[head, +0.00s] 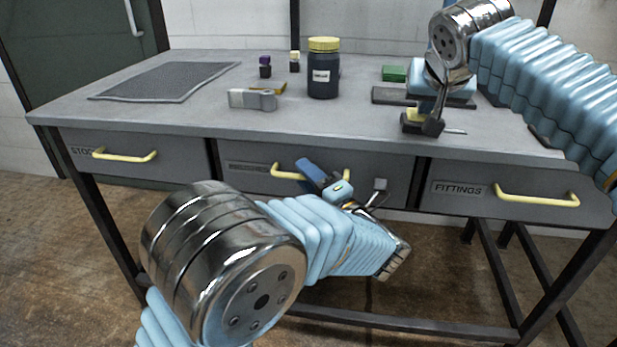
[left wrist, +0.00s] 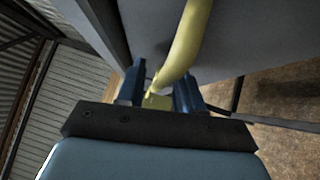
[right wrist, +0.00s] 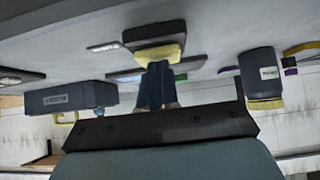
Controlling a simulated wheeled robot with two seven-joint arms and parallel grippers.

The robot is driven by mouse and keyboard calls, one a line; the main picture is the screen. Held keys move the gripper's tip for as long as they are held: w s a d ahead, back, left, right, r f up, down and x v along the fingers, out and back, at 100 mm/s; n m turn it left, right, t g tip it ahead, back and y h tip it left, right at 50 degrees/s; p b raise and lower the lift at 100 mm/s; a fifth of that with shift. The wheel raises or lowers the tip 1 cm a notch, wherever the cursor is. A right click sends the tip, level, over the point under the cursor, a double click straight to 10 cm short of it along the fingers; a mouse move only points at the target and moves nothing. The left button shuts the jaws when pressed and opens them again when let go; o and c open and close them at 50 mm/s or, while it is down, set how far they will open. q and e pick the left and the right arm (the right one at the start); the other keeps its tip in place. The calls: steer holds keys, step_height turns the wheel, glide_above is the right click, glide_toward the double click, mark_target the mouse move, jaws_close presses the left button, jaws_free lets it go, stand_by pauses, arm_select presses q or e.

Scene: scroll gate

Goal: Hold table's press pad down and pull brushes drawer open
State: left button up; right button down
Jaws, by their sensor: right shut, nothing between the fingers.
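The press pad (head: 412,124), a dark block with a yellow top, stands on the table (head: 190,115) at its right front. My right gripper (head: 427,107) points down at it with closed fingers. In the right wrist view the fingertips (right wrist: 160,68) meet the yellow top (right wrist: 160,53); how far it is pressed cannot be told. The middle drawer (head: 240,178) has a label too blurred to read, and its front looks flush with its neighbours. My left gripper (head: 328,180) is at its yellow handle (head: 285,170). In the left wrist view the handle (left wrist: 190,40) runs between the spread fingers (left wrist: 160,85).
A STOCK drawer (head: 80,152) is at left and a FITTINGS drawer (head: 460,190) at right.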

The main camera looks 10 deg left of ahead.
arm_select(q)
jaws_close()
arm_select(e)
steer(key=shift+f, duration=0.15)
arm_select(q)
steer(key=shift+s, duration=0.1)
steer(key=s, duration=0.5)
steer(key=shift+s, duration=0.4)
jaws_free()
